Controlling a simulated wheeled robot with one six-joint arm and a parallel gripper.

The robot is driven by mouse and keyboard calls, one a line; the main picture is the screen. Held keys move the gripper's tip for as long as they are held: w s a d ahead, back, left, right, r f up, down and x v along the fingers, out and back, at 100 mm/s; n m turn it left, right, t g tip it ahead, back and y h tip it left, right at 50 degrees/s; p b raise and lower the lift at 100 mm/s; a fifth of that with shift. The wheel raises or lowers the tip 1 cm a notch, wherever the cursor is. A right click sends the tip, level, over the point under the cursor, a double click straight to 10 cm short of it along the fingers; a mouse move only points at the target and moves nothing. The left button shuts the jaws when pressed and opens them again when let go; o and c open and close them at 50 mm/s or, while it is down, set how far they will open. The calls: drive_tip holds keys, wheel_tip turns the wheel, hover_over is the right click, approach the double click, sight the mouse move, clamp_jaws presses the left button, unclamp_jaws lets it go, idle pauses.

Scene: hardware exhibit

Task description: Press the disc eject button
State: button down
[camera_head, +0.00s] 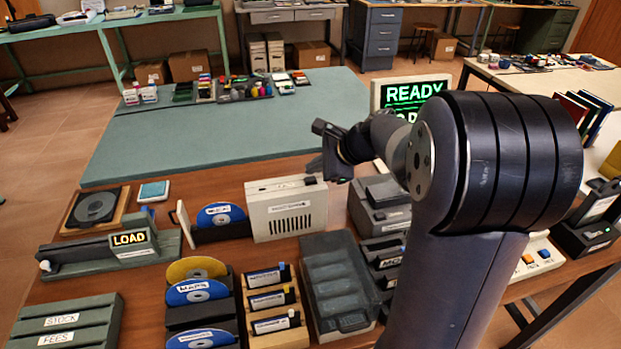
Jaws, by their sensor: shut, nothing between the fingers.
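A beige box-shaped unit (286,212) with a row of dark vent slots and a small label stands on the brown table, near the middle of the view. A small dark block (310,180) shows on its top at the right; it may be the eject button, but I cannot tell for sure. A blue disc (220,215) stands upright in a dark holder just left of the unit. My gripper (322,166) is shut and empty, over the right end of the unit's top, close to the dark block. I cannot tell whether they touch.
My arm hides much of the right side. A lit sign reading READY (414,93) stands behind the gripper. A LOAD sign (129,239), a disc rack (201,315), a cartridge rack (278,340) and a grey case (336,265) crowd the table. The green mat (215,140) behind is largely clear.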

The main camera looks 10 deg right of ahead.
sight(315, 180)
idle(0.8)
drive_tip(key=shift+f, duration=0.45)
drive_tip(key=shift+f+b, duration=0.35)
drive_tip(key=shift+b, duration=0.15)
idle(0.3)
drive_tip(key=shift+r, duration=0.1)
drive_tip(key=shift+r+p, duration=0.7)
drive_tip(key=shift+p, duration=0.05)
drive_tip(key=shift+r, duration=0.1)
wheel_tip(315, 180, up, 5)
drive_tip(key=p, duration=0.4)
drive_tip(key=shift+p, duration=0.35)
idle(0.5)
